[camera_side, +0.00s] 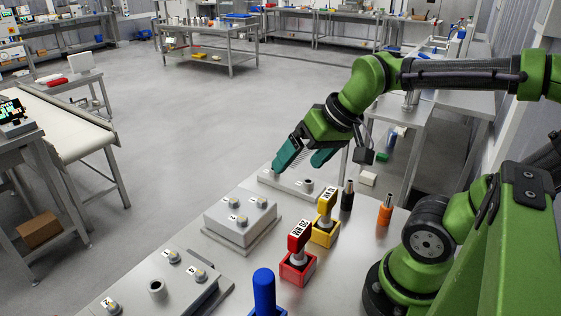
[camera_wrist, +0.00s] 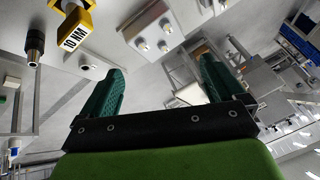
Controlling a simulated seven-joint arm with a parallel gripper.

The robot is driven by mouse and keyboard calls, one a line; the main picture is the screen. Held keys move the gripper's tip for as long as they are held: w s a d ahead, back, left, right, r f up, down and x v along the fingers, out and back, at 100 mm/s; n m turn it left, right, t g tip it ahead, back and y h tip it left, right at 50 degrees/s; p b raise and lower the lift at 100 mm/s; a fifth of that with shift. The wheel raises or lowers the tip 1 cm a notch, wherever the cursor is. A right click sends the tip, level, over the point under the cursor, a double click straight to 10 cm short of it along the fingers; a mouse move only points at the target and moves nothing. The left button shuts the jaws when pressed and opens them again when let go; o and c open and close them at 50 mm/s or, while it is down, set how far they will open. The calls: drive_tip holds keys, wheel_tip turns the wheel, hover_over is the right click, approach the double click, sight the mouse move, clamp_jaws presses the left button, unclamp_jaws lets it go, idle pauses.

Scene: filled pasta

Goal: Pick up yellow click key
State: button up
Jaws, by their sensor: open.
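The yellow click key (camera_side: 326,203) stands upright in a yellow holder (camera_side: 325,236) on the metal table in the side view. In the wrist view the yellow click key (camera_wrist: 78,28) is at the top left, with a "10 NM" label and partly cut off by the frame edge. My gripper (camera_side: 300,160) is open and empty, above and to the left of the yellow key in the side view. In the wrist view its teal fingers (camera_wrist: 160,72) are wide apart, with the key outside them to the left.
A red key (camera_side: 299,238) marked "20 NM" and a blue key (camera_side: 264,291) stand in holders nearer the camera. Black (camera_side: 347,195) and orange (camera_side: 385,210) tools stand to the right. A grey box (camera_side: 241,218) with numbered knobs lies left of the keys.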

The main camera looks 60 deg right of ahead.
sight(329, 193)
drive_tip(key=s+d+r+n+g+h, duration=0.1)
drive_tip(key=d+n+g, duration=0.1)
drive_tip(key=d+g, duration=0.15)
drive_tip(key=s+d+r+n+g, duration=0.2)
drive_tip(key=d+g, duration=0.1)
drive_tip(key=d, duration=0.2)
drive_tip(key=shift+n, duration=0.3)
drive_tip(key=f, duration=1.7)
drive_tip(key=shift+w, duration=0.3)
drive_tip(key=shift+c, duration=0.3)
drive_tip(key=shift+r, duration=0.1)
drive_tip(key=c, duration=1.1)
wheel_tip(329, 193, up, 10)
drive_tip(key=shift+r, duration=0.1)
drive_tip(key=shift+c, duration=0.2)
